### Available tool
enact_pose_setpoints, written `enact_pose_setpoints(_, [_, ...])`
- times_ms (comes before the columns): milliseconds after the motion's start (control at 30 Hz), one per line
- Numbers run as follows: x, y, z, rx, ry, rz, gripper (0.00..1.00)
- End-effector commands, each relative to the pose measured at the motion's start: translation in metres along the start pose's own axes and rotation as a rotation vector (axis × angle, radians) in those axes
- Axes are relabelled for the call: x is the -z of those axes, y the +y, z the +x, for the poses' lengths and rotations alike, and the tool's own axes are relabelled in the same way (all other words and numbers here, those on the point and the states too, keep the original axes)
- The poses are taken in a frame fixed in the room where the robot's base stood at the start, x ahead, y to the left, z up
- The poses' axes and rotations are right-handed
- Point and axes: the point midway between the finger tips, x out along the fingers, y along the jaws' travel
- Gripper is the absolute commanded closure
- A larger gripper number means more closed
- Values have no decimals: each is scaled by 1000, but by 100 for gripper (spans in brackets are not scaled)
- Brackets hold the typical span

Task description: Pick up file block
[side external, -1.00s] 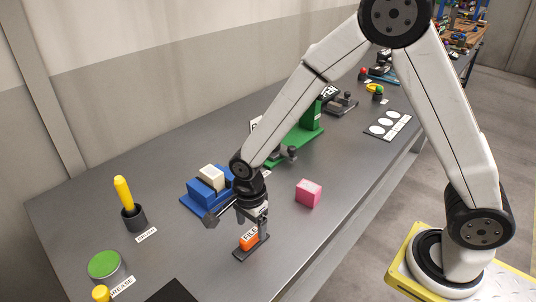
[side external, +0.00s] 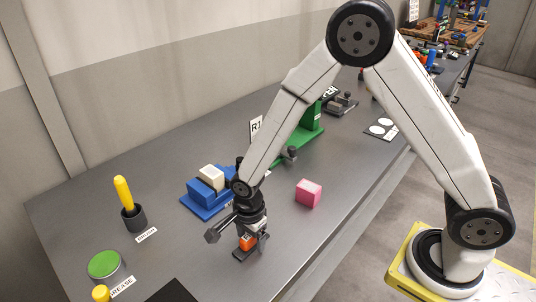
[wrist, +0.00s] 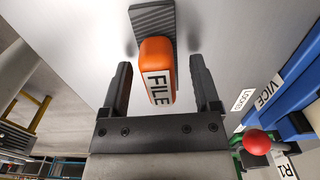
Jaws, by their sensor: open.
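The orange file block (side external: 247,242) with a white FILE label stands on a small dark base (side external: 243,255) on the grey table. My gripper (side external: 249,231) is just above it and hides part of it in the side view. In the wrist view the file block (wrist: 157,70) lies between the two dark fingers of my gripper (wrist: 162,85), with a gap on each side. The fingers are apart and do not visibly touch it. The ridged dark base (wrist: 153,18) shows beyond the block.
A blue vice (side external: 206,197) holding a pale block stands just behind my gripper. A pink block (side external: 309,193) sits to the right. A yellow-handled brush in a dark cup (side external: 134,217) and a green-topped grease tin (side external: 104,265) stand left. The table between pink block and base is clear.

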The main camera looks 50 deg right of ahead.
Motion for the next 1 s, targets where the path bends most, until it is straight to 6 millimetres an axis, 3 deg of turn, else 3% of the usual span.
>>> enact_pose_setpoints(133, [0,0,0,0,0,0,24])
enact_pose_setpoints(333, [0,0,0,0,0,0,87])
enact_pose_setpoints(367, [0,0,0,0,0,0,97])
enact_pose_setpoints(400, [0,0,0,0,0,0,100])
enact_pose_setpoints(1000, [0,-1,-8,1,0,0,100])
